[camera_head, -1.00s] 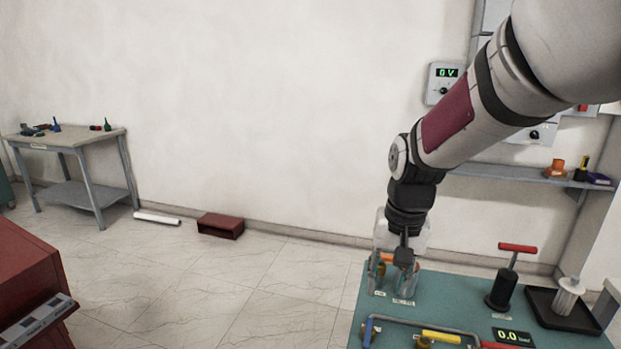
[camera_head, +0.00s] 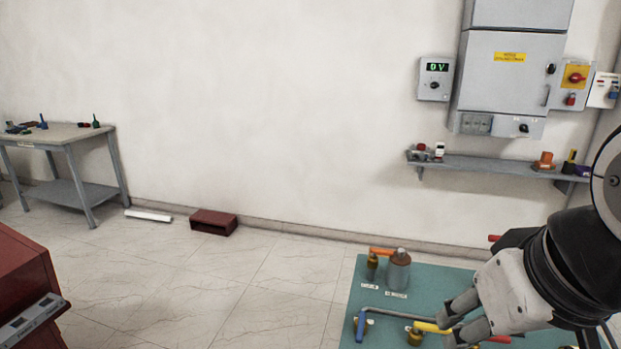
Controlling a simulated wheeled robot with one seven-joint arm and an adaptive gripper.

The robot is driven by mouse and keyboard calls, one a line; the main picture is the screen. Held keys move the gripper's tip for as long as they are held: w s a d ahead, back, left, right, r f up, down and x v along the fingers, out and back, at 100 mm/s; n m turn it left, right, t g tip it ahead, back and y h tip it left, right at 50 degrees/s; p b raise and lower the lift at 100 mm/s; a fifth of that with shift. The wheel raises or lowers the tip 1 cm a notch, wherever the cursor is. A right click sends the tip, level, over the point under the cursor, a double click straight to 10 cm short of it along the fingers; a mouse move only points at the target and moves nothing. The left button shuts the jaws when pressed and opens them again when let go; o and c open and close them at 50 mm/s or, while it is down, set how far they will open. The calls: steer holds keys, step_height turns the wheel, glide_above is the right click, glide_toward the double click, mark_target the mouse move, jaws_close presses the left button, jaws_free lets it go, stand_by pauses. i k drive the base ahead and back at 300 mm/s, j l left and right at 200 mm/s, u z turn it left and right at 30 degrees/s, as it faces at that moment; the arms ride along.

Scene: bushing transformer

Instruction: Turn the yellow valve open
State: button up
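The yellow valve handle (camera_head: 426,327) lies across a brass valve body (camera_head: 415,338) at the front of the green bench top. It points left to right, roughly along the grey pipe beside it. My gripper (camera_head: 459,321) comes in from the right with two grey fingers spread apart. The fingertips are at the handle's right end, one above and one below it in the picture. I cannot tell whether they touch it. My gripper hides the pipe and bench to the right.
A blue-handled valve (camera_head: 361,326) stands left on the grey pipe (camera_head: 395,314). Part of a red handle (camera_head: 498,339) shows under my gripper. An orange-handled fitting (camera_head: 381,252) and a grey canister (camera_head: 398,270) stand at the back of the green bench (camera_head: 437,282).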

mark_target(419, 326)
steer(key=z, duration=0.25)
steer(key=i+j+z, duration=0.3)
steer(key=j+z, duration=0.15)
steer(key=z, duration=0.15)
steer(key=k+l+u, duration=0.25)
steer(key=k+l, duration=0.15)
steer(key=i+j, duration=0.25)
steer(key=j, duration=0.1)
